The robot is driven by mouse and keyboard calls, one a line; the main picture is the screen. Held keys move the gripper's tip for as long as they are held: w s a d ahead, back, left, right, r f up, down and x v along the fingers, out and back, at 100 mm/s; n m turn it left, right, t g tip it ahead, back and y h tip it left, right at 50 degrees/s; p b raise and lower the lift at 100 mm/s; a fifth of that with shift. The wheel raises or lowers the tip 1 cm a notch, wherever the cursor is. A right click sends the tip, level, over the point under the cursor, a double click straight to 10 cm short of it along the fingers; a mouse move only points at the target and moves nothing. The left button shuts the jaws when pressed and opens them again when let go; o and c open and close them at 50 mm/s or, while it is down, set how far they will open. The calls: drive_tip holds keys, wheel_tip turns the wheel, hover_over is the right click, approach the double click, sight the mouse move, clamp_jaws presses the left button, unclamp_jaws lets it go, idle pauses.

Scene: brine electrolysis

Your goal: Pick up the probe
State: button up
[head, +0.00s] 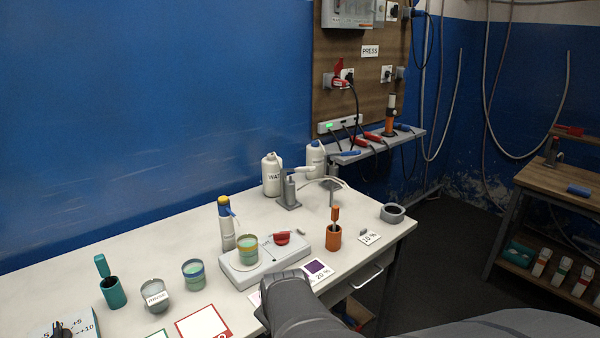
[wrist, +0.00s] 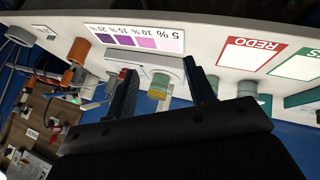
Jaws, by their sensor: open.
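No thing in view is labelled as the probe, and I cannot tell for sure which it is. An orange-handled tool (head: 335,214) stands upright in an orange cup (head: 334,238) on the right part of the bench. A green-handled tool (head: 101,265) stands in a green cup (head: 114,292) at the left. My gripper (wrist: 159,65) is open and empty in the wrist view, which is upside down. A banded green cup (wrist: 159,84) appears between its fingers, beyond the tips. The orange cup (wrist: 78,51) is beyond and left of the fingers there. The head view hides the fingertips.
A white device (head: 275,262) with a red knob carries a banded cup (head: 247,250). Bottles (head: 272,174) and a metal stand (head: 289,190) are behind. A grey ring (head: 392,213) lies near the bench's right end. A shelf (head: 375,148) holds cabled red and blue items.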

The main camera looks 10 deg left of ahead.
drive_tip(key=w+a+r+n+g, duration=0.25)
drive_tip(key=w+a+r, duration=0.25)
drive_tip(key=w+a, duration=0.45)
wheel_tip(320, 180, up, 8)
drive_tip(key=n+g+h, duration=0.2)
drive_tip(key=n+g, duration=0.3)
drive_tip(key=n, duration=0.9)
hover_over(100, 254)
drive_tip(key=shift+m, duration=0.25)
wheel_tip(100, 254, down, 11)
drive_tip(key=shift+f, duration=0.2)
drive_tip(key=shift+s+f, duration=0.2)
drive_tip(key=shift+f, duration=1.15)
drive_tip(key=shift+s+f, duration=0.2)
drive_tip(key=shift+f, duration=1.1)
drive_tip(key=shift+c, duration=0.4)
drive_tip(key=c, duration=1)
